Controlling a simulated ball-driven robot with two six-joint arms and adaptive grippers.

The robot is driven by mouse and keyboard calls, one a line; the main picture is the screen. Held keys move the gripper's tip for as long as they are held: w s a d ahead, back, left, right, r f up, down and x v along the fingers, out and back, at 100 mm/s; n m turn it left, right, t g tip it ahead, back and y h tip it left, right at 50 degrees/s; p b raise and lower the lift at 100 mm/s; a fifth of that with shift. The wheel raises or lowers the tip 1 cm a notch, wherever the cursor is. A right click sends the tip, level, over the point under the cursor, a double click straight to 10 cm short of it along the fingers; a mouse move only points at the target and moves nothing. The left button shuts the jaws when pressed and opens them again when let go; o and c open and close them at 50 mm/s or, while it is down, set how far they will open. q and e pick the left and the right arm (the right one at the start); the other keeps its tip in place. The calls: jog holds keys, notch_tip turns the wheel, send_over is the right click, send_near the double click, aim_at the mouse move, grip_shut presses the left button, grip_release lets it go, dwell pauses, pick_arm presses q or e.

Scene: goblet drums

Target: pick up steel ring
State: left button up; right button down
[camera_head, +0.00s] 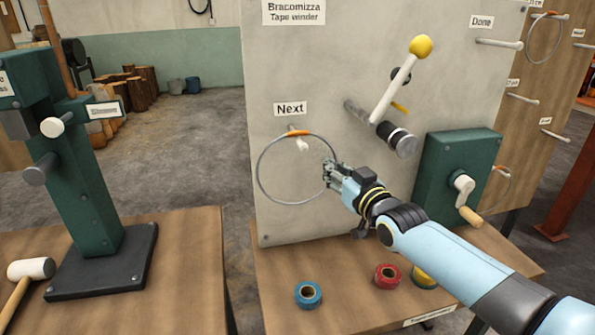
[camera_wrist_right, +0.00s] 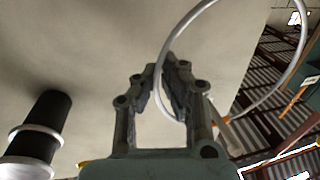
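The steel ring (camera_head: 262,163) is a large thin grey hoop with an orange band at its top. It hangs on a white peg (camera_head: 300,142) under the "Next" label on the grey board. My right gripper (camera_head: 328,172) is at the ring's right edge. In the right wrist view, the ring (camera_wrist_right: 284,84) passes by the fingertips of my right gripper (camera_wrist_right: 160,75). The fingers stand apart, with the ring's near edge in the gap between them. Whether a pad touches the ring is hard to tell. My left gripper is not in view.
A lever with a yellow knob (camera_head: 421,46) and a dark roller (camera_head: 394,138) stick out of the board (camera_head: 300,55). A green crank box (camera_head: 447,165) stands to the right. Blue (camera_head: 308,295) and red (camera_head: 387,277) tape rolls lie below. A "Done" peg (camera_head: 498,43) is empty.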

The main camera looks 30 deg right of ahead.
jog(key=shift+s+r, duration=0.1)
jog(key=shift+r, duration=0.05)
dwell(0.6)
jog(key=shift+s+r+p, duration=0.15)
jog(key=shift+r+p, duration=0.25)
jog(key=shift+r, duration=0.15)
notch_tip(320, 180, up, 6)
jog(key=p, duration=0.6)
jog(key=s+a, duration=0.2)
jog(key=s, duration=0.7)
jog(key=s+a, duration=0.2)
jog(key=s, duration=0.8)
jog(key=shift+a+f+p, duration=0.15)
jog(key=shift+a+p, duration=0.2)
jog(key=shift+p, duration=0.1)
